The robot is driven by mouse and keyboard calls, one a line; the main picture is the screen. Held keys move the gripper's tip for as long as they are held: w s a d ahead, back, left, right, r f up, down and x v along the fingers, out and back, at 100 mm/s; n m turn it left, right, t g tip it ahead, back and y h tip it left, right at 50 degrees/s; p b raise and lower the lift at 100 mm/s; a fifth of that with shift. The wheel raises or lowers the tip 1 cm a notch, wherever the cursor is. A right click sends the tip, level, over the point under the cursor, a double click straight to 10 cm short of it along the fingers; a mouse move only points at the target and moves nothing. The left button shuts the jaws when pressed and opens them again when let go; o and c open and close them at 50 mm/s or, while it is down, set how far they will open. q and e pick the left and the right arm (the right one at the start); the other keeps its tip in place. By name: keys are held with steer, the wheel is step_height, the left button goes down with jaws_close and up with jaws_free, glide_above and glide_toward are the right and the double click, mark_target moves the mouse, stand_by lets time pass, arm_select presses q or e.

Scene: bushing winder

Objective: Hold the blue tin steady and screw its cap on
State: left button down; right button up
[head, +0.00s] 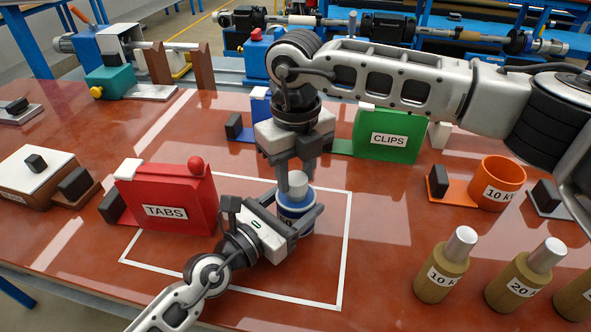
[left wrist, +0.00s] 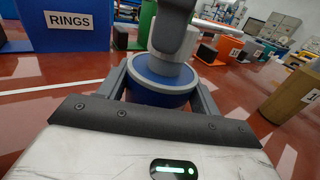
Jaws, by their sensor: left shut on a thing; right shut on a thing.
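The blue tin (head: 295,222), with a white rim, stands upright inside the white outline on the red table. My left gripper (head: 297,218) is shut around its body from the front. In the left wrist view, the tin (left wrist: 158,95) sits between the left fingers. The pale cap (head: 298,184) is at the top of the tin. My right gripper (head: 295,174) points straight down from above and is shut on the cap. A right finger also shows in the left wrist view (left wrist: 175,30). I cannot tell how far the cap is seated on the tin.
A red TABS box (head: 165,212) stands close left of the grippers. A green CLIPS box (head: 388,140) is behind to the right. An orange pot (head: 502,178) and several tan, silver-topped cylinders (head: 440,275) stand at right.

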steer(key=m, duration=0.7)
steer(key=shift+m, duration=0.4)
steer(key=m, duration=0.4)
steer(key=shift+d+m, duration=0.1)
steer(key=shift+m, duration=0.3)
steer(key=m, duration=0.4)
steer(key=shift+m, duration=0.4)
steer(key=o, duration=1)
step_height(320, 180, up, 12)
